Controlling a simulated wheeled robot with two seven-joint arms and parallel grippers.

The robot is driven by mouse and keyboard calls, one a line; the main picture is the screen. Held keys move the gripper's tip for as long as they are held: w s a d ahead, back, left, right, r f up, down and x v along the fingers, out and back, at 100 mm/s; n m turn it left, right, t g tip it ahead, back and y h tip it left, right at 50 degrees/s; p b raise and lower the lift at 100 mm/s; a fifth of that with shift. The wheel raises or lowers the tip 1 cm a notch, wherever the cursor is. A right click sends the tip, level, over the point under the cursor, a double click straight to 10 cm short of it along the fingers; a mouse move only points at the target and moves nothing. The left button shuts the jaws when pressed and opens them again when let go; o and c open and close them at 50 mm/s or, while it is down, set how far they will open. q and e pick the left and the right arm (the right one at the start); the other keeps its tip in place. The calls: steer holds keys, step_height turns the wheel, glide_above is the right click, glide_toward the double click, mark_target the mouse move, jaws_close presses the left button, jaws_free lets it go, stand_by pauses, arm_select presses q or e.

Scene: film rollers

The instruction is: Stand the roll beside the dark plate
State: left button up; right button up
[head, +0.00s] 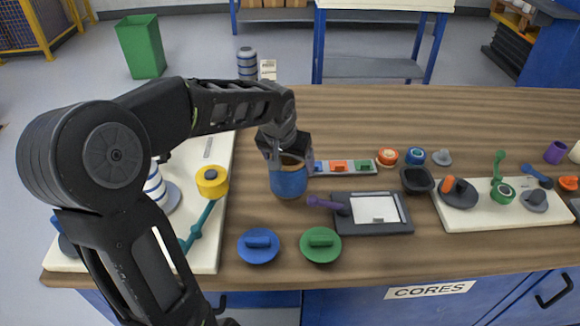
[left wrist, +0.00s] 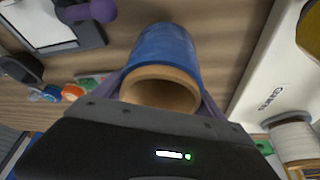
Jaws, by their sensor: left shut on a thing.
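The roll (head: 289,183) is blue with a tan core. It is upright, its open core end facing up, just left of the dark plate. My left gripper (head: 288,158) is shut on its upper part from above. In the left wrist view the roll (left wrist: 165,48) sits between the two fingers of the gripper (left wrist: 162,92). I cannot tell whether its base touches the table. The dark plate (head: 400,228) lies flat with a white sheet and a purple-handled tool on it; its corner also shows in the left wrist view (left wrist: 92,38). My right gripper is not in view.
Blue (head: 258,246) and green (head: 320,245) knobbed discs lie in front. A strip with coloured blocks (head: 345,168) and a dark cup (head: 417,180) lie behind. White boards stand left (head: 225,150) and right (head: 470,220), the right one holding several parts.

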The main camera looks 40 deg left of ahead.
arm_select(q)
steer(key=shift+f, duration=0.8)
steer(key=shift+f, duration=0.2)
steer(key=o, duration=1.6)
steer(key=shift+c, duration=0.2)
steer(key=shift+r, duration=0.1)
steer(key=shift+r, duration=0.35)
steer(key=v, duration=1.1)
steer(key=shift+s+r, duration=0.2)
steer(key=shift+r, duration=0.05)
